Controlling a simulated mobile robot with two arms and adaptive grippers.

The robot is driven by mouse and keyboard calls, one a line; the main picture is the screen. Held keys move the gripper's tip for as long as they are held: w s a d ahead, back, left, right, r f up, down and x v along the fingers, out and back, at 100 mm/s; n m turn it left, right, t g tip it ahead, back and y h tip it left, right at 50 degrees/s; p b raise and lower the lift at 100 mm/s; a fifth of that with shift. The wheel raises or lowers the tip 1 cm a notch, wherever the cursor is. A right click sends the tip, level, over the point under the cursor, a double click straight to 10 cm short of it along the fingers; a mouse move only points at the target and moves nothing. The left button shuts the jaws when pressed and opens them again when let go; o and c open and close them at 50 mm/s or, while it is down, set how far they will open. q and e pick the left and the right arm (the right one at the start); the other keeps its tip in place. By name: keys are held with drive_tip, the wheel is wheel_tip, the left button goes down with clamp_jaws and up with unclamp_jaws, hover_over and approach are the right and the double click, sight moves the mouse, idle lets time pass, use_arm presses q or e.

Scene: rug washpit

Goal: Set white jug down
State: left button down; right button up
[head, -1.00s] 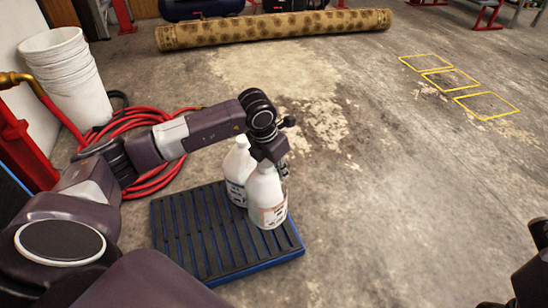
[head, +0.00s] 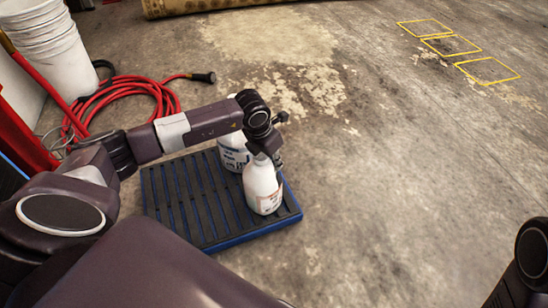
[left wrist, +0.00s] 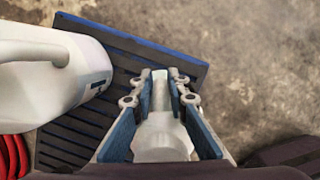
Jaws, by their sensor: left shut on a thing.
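My left gripper (left wrist: 168,88) is shut on a white jug (head: 263,190), gripping it from above at its top. The jug is nearly upright at the right side of a blue-edged, dark slatted pallet (head: 165,213). I cannot tell whether its base touches the slats. In the left wrist view the jug's pale top (left wrist: 162,137) shows between the fingers. A second white jug (head: 233,152) stands on the pallet just behind it, partly hidden by my arm; it also shows at the left of the left wrist view (left wrist: 45,80). My right gripper is not in view.
A coiled red hose (head: 130,85) lies on the floor beyond the pallet. Stacked white buckets (head: 45,45) stand at the far left. Yellow floor outlines (head: 450,45) are at the far right. The concrete right of the pallet is clear.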

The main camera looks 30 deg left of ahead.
use_arm(q)
drive_tip(key=shift+w, duration=0.15)
drive_tip(key=c, duration=1.9)
unclamp_jaws()
drive_tip(key=shift+f, duration=0.15)
